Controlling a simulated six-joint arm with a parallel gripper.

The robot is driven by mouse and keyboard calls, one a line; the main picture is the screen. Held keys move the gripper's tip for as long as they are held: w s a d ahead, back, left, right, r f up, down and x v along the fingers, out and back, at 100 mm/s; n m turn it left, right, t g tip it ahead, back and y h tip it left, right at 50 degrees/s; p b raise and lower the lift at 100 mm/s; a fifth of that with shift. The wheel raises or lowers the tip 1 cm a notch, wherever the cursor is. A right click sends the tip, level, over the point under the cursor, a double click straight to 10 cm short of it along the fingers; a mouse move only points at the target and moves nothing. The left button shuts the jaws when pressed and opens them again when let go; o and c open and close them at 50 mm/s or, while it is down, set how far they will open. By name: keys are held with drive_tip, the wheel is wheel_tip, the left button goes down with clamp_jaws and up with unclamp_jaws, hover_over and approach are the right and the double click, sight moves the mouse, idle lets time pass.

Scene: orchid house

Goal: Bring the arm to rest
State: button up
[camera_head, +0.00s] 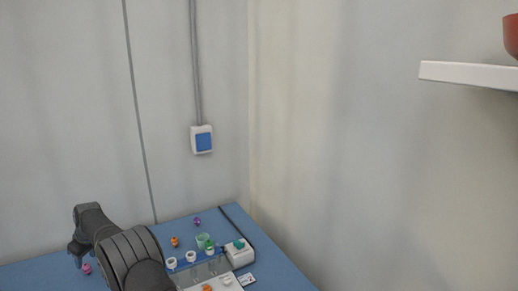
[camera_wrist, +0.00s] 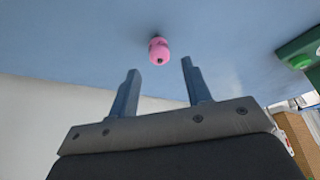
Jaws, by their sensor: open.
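My gripper (camera_head: 76,256) is at the left of the blue table in the head view, at the end of my dark arm. In the wrist view my gripper (camera_wrist: 160,88) shows two separate fingers with nothing between them. A small pink object (camera_wrist: 159,51) lies on the blue tabletop beyond the fingertips, apart from them. The same pink object (camera_head: 87,269) shows in the head view just right of and below the gripper. My arm hides part of the table.
The blue table (camera_head: 285,273) carries an orange piece (camera_head: 175,241), a purple piece (camera_head: 197,222), a green cup (camera_head: 203,240), several small white-rimmed pots and a white box (camera_head: 240,252). A wall switch (camera_head: 201,139) and a white shelf (camera_head: 470,75) with a red pot (camera_head: 511,36) are higher up.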

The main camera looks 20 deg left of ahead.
sight(86, 265)
drive_tip(key=v, duration=0.8)
drive_tip(key=x, duration=1.1)
drive_tip(key=shift+f, duration=0.35)
wheel_tip(86, 265, up, 5)
drive_tip(key=shift+f, duration=0.15)
drive_tip(key=w+d+r, duration=0.4)
drive_tip(key=d, duration=0.4)
drive_tip(key=w+d+r, duration=0.3)
drive_tip(key=w+d, duration=0.1)
drive_tip(key=d, duration=0.3)
drive_tip(key=w+d+r, duration=0.4)
drive_tip(key=d, duration=0.4)
drive_tip(key=d+r, duration=0.3)
drive_tip(key=d, duration=2)
drive_tip(key=shift+w, duration=0.15)
